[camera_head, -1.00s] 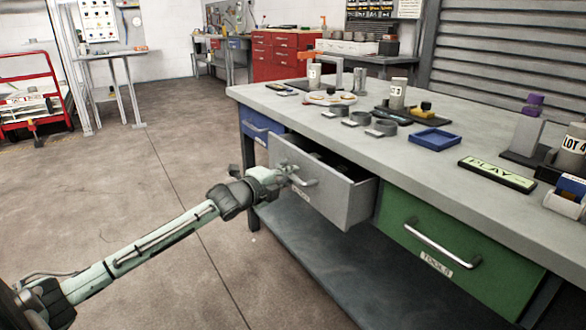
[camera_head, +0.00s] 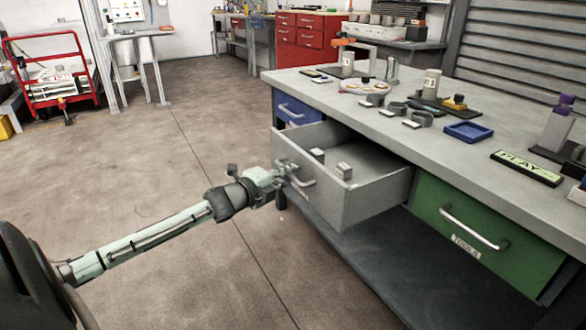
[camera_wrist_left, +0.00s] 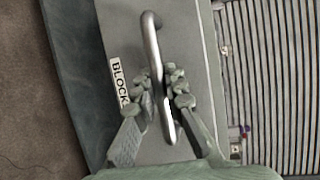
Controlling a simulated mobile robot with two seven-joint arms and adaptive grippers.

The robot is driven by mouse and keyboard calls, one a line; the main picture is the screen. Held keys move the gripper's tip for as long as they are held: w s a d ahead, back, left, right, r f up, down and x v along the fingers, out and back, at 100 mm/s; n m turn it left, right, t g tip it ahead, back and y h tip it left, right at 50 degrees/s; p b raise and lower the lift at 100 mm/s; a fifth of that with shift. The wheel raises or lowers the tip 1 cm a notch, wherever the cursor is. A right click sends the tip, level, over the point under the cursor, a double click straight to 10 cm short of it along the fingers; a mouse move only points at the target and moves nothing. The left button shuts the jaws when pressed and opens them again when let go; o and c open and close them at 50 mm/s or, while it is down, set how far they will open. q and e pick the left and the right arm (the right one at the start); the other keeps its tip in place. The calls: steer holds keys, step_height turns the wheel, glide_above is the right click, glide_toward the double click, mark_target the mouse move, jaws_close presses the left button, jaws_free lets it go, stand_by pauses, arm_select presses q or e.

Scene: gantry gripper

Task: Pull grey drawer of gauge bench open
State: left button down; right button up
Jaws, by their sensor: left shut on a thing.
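The grey drawer (camera_head: 345,201) of the gauge bench (camera_head: 400,107) stands well out from under the worktop, between the blue drawer and the green drawer. Small grey blocks (camera_head: 343,171) lie inside it. My left gripper (camera_head: 288,174) is at the drawer's front, shut on its metal handle (camera_head: 303,181). In the left wrist view the fingers (camera_wrist_left: 160,95) of my left gripper are on both sides of the handle (camera_wrist_left: 152,45), beside a label reading BLOCK (camera_wrist_left: 119,80). My right gripper is not in view.
The blue drawer (camera_head: 297,109) and green drawer (camera_head: 485,230) are shut. A red cart (camera_head: 52,80) stands at the far left. The floor left of the bench is clear.

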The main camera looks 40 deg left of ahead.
arm_select(q)
steer(key=shift+s+a, duration=0.15)
steer(key=shift+s, duration=0.05)
steer(key=c, duration=1.9)
jaws_free()
steer(key=shift+o, duration=0.2)
steer(key=s+r, duration=0.2)
steer(key=s, duration=0.9)
steer(key=shift+s, duration=0.4)
